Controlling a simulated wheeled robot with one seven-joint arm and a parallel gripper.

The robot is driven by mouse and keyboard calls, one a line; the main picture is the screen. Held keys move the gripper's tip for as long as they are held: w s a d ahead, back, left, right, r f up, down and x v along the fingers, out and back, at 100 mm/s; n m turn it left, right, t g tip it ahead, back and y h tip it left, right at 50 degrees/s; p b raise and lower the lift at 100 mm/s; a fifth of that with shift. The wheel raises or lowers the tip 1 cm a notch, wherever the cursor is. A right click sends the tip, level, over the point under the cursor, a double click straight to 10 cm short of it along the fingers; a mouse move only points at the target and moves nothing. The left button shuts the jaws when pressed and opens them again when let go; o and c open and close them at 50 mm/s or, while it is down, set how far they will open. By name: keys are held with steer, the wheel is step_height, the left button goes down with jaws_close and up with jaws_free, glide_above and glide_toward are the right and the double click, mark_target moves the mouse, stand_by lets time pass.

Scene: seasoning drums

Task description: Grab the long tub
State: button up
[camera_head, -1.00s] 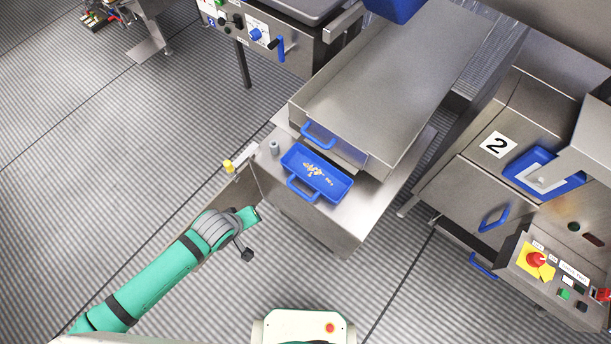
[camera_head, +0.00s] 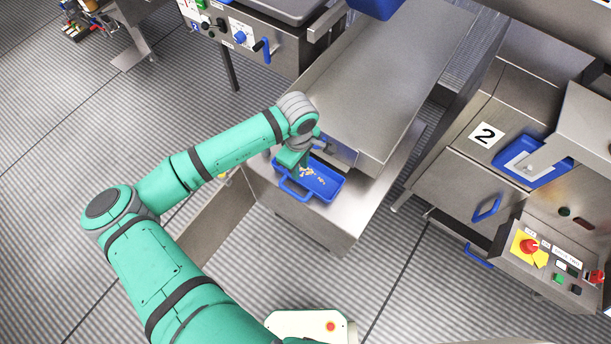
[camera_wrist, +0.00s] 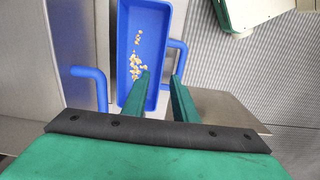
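The long tub is a blue rectangular tray (camera_head: 331,190) with a side handle and a few yellowish crumbs inside. It lies on the low steel table in front of the big steel tray. In the wrist view the tub (camera_wrist: 159,22) is in the upper middle, with its handle (camera_wrist: 184,50) on the right. My gripper (camera_wrist: 162,75) is open, its two green fingers apart. The left finger overlaps the tub's inside, and the right one is by the handle. I cannot tell whether either touches. In the head view my gripper (camera_head: 291,172) is over the tub's left end, partly covering it.
The big steel tray (camera_head: 390,75) stands just behind the tub; its blue handle (camera_wrist: 88,73) is left of my fingers in the wrist view. The steel table (camera_head: 335,225) is bare in front.

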mark_target(299, 182)
steer(key=f, duration=1)
steer(key=shift+s+a, duration=0.2)
jaws_close()
